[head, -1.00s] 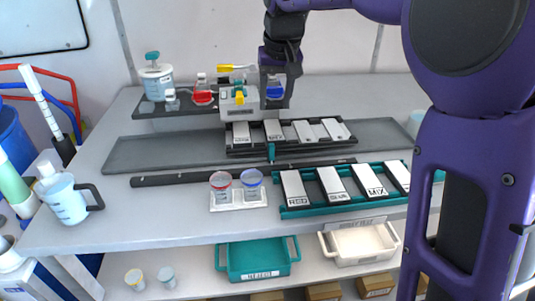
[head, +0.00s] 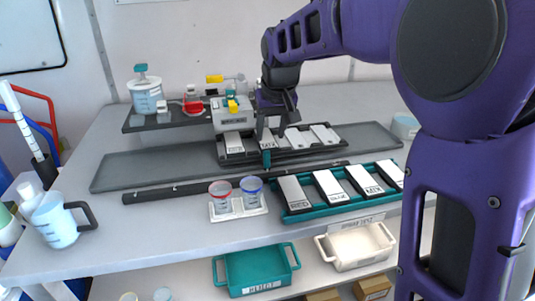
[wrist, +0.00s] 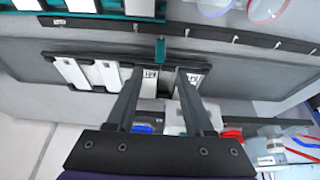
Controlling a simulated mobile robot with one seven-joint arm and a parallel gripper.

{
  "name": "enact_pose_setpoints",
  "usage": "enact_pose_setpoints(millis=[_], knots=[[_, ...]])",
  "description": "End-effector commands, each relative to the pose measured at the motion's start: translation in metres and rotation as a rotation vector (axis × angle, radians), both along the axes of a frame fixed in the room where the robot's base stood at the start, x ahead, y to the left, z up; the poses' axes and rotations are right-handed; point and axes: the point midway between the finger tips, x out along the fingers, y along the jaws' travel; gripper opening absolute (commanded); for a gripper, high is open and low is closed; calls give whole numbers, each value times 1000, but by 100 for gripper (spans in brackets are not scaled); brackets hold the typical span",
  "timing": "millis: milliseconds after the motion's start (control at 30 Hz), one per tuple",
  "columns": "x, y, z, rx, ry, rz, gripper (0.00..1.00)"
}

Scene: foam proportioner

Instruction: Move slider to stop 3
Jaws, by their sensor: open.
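The slider is a black carriage (head: 232,157) with several white labelled plates, sitting on a long grey track (head: 150,172). A teal tab (head: 266,159) stands at its front edge; the tab also shows in the wrist view (wrist: 161,50). A dark bar (head: 160,193) runs along the front of the track, with small white marks on it in the wrist view (wrist: 235,40). My gripper (head: 274,132) is open and empty, pointing down over the carriage. In the wrist view its fingertips (wrist: 160,78) are apart, with the tab beyond the gap between them. Stop numbers are not readable.
A teal rack (head: 345,202) of white plates and a white holder with two cups (head: 237,208) stand in front of the bar. A grey device (head: 231,118), a red flask (head: 193,104) and a jar (head: 146,96) stand behind the carriage. The track's left part is clear.

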Motion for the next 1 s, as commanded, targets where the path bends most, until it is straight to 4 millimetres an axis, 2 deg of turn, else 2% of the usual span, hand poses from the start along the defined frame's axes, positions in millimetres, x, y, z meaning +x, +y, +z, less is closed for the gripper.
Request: enact_pose_setpoints(millis=[33, 200, 433, 600, 933, 1000], knots=[[4, 1, -14, -1, 4, 0, 52], [18, 5, -48, -1, 4, 1, 52], [33, 10, -84, -1, 2, 0, 52], [38, 11, -97, 0, 1, 0, 52], [40, 12, -99, 0, -1, 0, 52], [40, 12, -99, 0, -1, 0, 42]])
